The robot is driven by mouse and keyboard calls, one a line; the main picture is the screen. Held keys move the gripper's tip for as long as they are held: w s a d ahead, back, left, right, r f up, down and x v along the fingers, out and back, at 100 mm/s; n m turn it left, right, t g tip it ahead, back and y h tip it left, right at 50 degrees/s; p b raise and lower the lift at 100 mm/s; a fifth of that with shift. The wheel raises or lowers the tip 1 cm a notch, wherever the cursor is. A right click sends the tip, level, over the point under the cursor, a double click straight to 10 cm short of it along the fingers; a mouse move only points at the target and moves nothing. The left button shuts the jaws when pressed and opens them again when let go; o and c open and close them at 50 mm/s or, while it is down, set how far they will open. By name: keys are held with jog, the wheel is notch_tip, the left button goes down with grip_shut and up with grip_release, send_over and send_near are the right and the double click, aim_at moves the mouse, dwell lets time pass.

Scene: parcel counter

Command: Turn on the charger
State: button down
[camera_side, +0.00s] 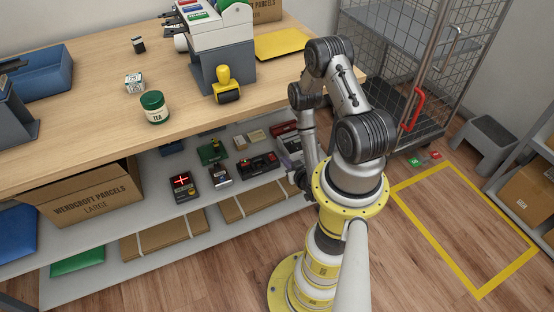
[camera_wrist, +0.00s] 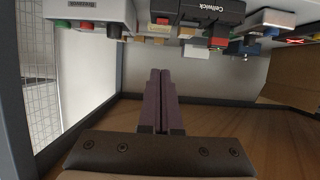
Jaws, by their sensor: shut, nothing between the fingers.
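Several small devices stand on the shelf under the counter, and I cannot tell for sure which one is the charger. A black device with red parts (camera_side: 258,164) stands right of centre; in the wrist view a black device marked Caltwick (camera_wrist: 212,10) has a red button. A pale grey device (camera_side: 290,146) stands at the shelf's right; a pale device with green and red knobs (camera_wrist: 90,10) is at the wrist view's upper left. A dark device with a lit red cross (camera_side: 184,187) stands further left. My gripper (camera_wrist: 160,73) is shut and empty, apart from the devices; my arm hides it in the side view.
The wrist view is upside down. The shelf (camera_side: 150,210) also holds a green device (camera_side: 212,152) and a small grey device (camera_side: 220,176). The wooden counter (camera_side: 90,115) is above; flat cardboard parcels (camera_side: 255,200) lie below. A wire cage trolley (camera_side: 420,60) stands at the right.

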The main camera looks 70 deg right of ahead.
send_over(271, 156)
jog(key=s+a, duration=0.3)
notch_tip(271, 156, down, 3)
jog(key=f, duration=0.2)
jog(key=shift+d+f, duration=0.2)
jog(key=shift+f, duration=1.1)
jog(key=shift+a, duration=0.1)
jog(key=shift+s+a+f, duration=0.1)
jog(key=shift+s+f, duration=0.05)
jog(key=shift+f, duration=0.4)
jog(key=shift+r, duration=0.2)
jog(key=shift+r, duration=0.7)
jog(key=shift+r, duration=0.1)
